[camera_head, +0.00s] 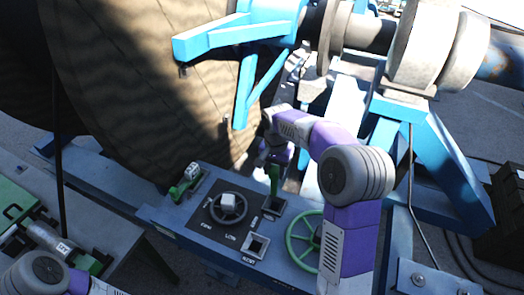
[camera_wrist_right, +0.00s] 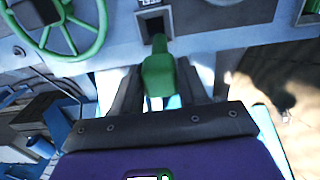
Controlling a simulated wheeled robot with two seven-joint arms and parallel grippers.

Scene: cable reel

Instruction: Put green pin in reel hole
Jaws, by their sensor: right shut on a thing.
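My right gripper (camera_head: 273,160) is shut on the green pin (camera_head: 275,179) above the control panel (camera_head: 160,213). In the right wrist view, the pin (camera_wrist_right: 158,73) sits between the two dark fingers, with its narrow end at a dark square hole (camera_wrist_right: 151,24) in the panel. In the head view the pin points down at this square hole (camera_head: 273,205). I cannot tell whether its tip is inside. A second square hole (camera_head: 257,246) lies nearer the front and looks empty. The hole labels are hard to read. My left gripper is out of view; only part of that arm shows at bottom left.
A dark dial (camera_head: 228,208) is left of the holes, and a green handwheel (camera_head: 303,240) is to the right. A green bracket (camera_head: 187,183) stands at the panel's left. The large cable reel (camera_head: 150,90) and blue frame (camera_head: 245,85) rise close behind.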

